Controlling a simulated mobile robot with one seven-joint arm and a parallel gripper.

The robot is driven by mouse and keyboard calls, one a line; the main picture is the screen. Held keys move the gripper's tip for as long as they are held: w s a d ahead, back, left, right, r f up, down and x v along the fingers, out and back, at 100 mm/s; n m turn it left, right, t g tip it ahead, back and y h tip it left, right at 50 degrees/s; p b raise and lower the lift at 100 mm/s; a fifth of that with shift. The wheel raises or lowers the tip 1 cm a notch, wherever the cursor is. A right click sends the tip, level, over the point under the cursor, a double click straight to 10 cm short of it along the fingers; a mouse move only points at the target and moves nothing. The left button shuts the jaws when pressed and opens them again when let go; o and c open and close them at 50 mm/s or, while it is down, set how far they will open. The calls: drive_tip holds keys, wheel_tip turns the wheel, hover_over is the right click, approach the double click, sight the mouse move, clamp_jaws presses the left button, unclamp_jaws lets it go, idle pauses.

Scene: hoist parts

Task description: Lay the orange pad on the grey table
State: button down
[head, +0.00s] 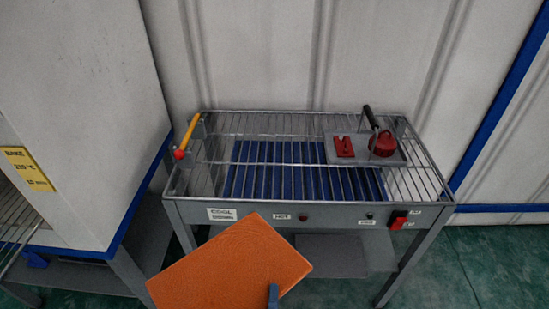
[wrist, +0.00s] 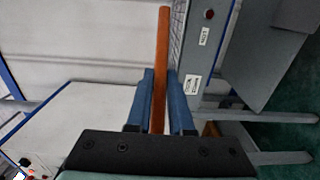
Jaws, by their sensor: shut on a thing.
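The orange pad (head: 230,266) is a flat rectangular slab, held in the air at the lower middle of the head view, in front of the grey table. My gripper (head: 273,296) shows there only as a blue fingertip at the pad's lower right edge. In the wrist view the orange pad (wrist: 162,50) stands edge-on between the two blue fingers of my gripper (wrist: 160,95), which are shut on it. The grey table (head: 330,215) has a wire-grid top over blue slats, with labels on its front rail. The pad appears apart from it.
On the grid's right stands a small grey tray (head: 395,156) with a red block (head: 345,147) and a red round part (head: 383,143). A yellow-handled tool (head: 187,137) sits at the left corner. A white cabinet (head: 80,110) stands left. The grid's middle is clear.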

drive_tip(key=shift+f+y, duration=0.3)
drive_tip(key=s+f, duration=0.1)
drive_tip(key=f, duration=0.1)
drive_tip(key=s+f, duration=0.2)
drive_tip(key=shift+s+f, duration=0.15)
drive_tip(key=shift+s, duration=0.15)
drive_tip(key=shift+d, duration=0.1)
